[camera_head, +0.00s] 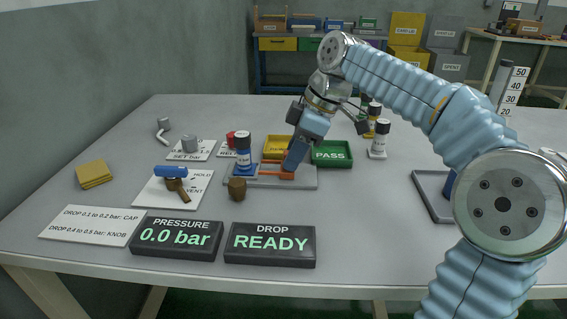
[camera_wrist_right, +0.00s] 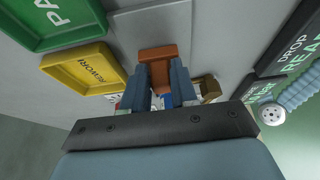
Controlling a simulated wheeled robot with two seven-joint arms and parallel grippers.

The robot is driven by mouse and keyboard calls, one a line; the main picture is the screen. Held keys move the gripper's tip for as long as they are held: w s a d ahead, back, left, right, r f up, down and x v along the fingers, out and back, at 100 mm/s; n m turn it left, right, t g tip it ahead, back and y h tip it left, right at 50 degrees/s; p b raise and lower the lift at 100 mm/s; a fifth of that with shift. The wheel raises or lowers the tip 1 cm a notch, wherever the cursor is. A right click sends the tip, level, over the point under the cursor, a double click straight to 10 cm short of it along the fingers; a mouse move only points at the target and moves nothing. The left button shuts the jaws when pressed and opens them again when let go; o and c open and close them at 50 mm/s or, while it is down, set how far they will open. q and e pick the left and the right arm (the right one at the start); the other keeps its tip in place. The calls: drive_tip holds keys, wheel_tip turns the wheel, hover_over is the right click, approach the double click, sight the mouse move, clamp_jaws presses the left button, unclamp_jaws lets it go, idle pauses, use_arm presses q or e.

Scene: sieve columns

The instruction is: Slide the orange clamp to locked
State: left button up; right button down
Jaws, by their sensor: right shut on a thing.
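The orange clamp (camera_head: 274,174) lies on a grey base plate (camera_head: 306,183) in the middle of the table, partly hidden by my right gripper. A blue column (camera_head: 243,158) with a black cap stands upright at the plate's left end, beside the clamp. My right gripper (camera_head: 290,166) reaches down to the plate and is shut on the clamp. In the right wrist view the orange clamp (camera_wrist_right: 157,54) shows between and just beyond the two fingers (camera_wrist_right: 158,88). My left gripper is not in view.
A brown round piece (camera_head: 237,189) sits in front of the plate. The green PASS tray (camera_head: 332,154) and the yellow REWORK tray (camera_wrist_right: 84,69) lie behind it. The DROP display (camera_head: 270,244) reads READY; the PRESSURE display (camera_head: 176,239) reads 0.0 bar. Bottles (camera_head: 379,140) stand right.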

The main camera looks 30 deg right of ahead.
drive_tip(key=shift+f, duration=0.1)
drive_tip(key=shift+w+a+p, duration=0.3)
drive_tip(key=shift+w+a, duration=0.2)
drive_tip(key=shift+a, duration=0.35)
drive_tip(key=shift+w+a+p, duration=0.3)
drive_tip(key=shift+w+a, duration=0.2)
drive_tip(key=shift+a, duration=0.35)
drive_tip(key=c, duration=1)
unclamp_jaws()
drive_tip(key=shift+c, duration=0.2)
wheel_tip(320, 180, up, 5)
drive_tip(key=p, duration=0.4)
drive_tip(key=shift+f, duration=0.2)
drive_tip(key=shift+r, duration=0.75)
